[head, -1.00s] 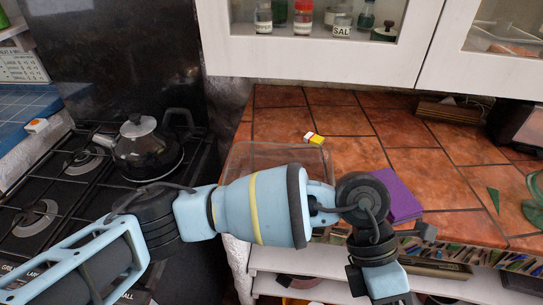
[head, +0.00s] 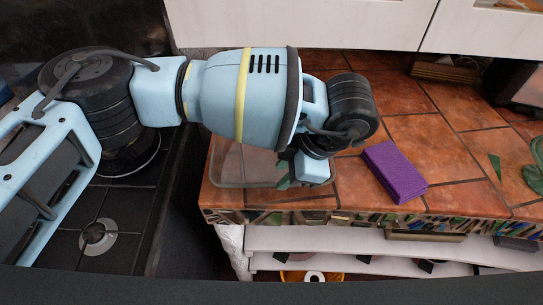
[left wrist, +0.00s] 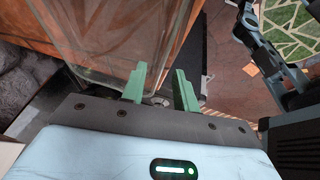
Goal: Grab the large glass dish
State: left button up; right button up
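The large glass dish (head: 232,170) is clear and rectangular. It lies on the tiled counter near its front left corner, partly hidden behind my left arm in the head view. I cannot tell whether the glass wall is between the fingers. My right gripper is not in view.
The black stove (head: 95,215) is at the left, and white cabinets (head: 310,22) hang above. Shelves (head: 350,241) lie below the counter's front edge. The counter's right part is mostly clear.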

aim_at(274, 183)
pick_arm(q)
jog(key=shift+p+x, duration=0.35)
jog(key=shift+x, duration=2.5)
jog(key=shift+c, duration=0.4)
grip_shut()
jog(key=shift+r, duration=0.1)
